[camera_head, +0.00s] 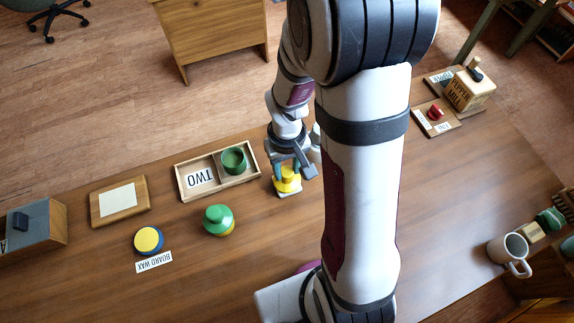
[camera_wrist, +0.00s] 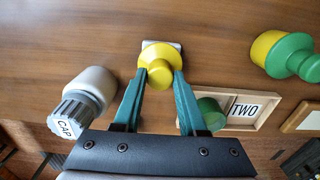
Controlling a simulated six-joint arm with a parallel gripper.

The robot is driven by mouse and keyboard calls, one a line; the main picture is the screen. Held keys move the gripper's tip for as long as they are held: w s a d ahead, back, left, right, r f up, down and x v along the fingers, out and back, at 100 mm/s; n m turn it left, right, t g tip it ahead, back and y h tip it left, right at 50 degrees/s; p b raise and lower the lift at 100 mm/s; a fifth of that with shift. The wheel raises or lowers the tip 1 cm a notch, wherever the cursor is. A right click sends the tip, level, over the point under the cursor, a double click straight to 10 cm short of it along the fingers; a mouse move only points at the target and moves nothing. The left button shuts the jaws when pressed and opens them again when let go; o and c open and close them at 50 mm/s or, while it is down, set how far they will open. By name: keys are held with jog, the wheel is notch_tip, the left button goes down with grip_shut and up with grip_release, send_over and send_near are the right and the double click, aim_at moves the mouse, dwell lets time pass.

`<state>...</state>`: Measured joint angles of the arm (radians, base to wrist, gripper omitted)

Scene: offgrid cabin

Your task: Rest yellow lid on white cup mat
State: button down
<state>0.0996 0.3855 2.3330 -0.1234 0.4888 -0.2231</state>
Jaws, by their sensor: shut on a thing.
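The yellow lid (camera_head: 287,185), round with a knob, is between the fingers of my gripper (camera_head: 289,170). In the wrist view my gripper (camera_wrist: 157,78) is shut on the knob of the lid (camera_wrist: 155,57), its fingers one on each side. A small pale, flat, straight-edged piece (camera_wrist: 176,45) shows just beyond and under the lid, largely hidden by it; it may be the white cup mat. I cannot tell whether the lid touches it. Another white square (camera_head: 117,199) lies on a wooden board at the left.
A wooden tray (camera_head: 178,182) marked TWO, holding a green cup (camera_head: 233,160), stands left of my gripper. A green-and-yellow jar (camera_head: 218,219) and a blue-and-yellow tin (camera_head: 149,240) stand nearer. A grey-capped bottle (camera_wrist: 92,90) stands close beside my gripper. A mug (camera_head: 509,252) is far right.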

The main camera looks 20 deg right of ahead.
aim_at(287, 171)
jog(key=shift+f, duration=0.15)
dwell(0.6)
grip_release()
dwell(0.4)
jog(key=shift+r, duration=3.5)
jog(key=s+a+r+m+y, duration=0.1)
jog(key=s+a+r+m, duration=0.1)
jog(key=s, duration=0.5)
jog(key=s+a+r+m, duration=0.3)
jog(key=s+a+r, duration=0.1)
jog(key=s+r, duration=0.3)
jog(key=shift+s+a+m+y, duration=0.15)
jog(key=shift+s+m+y, duration=0.2)
jog(key=shift+s, duration=0.35)
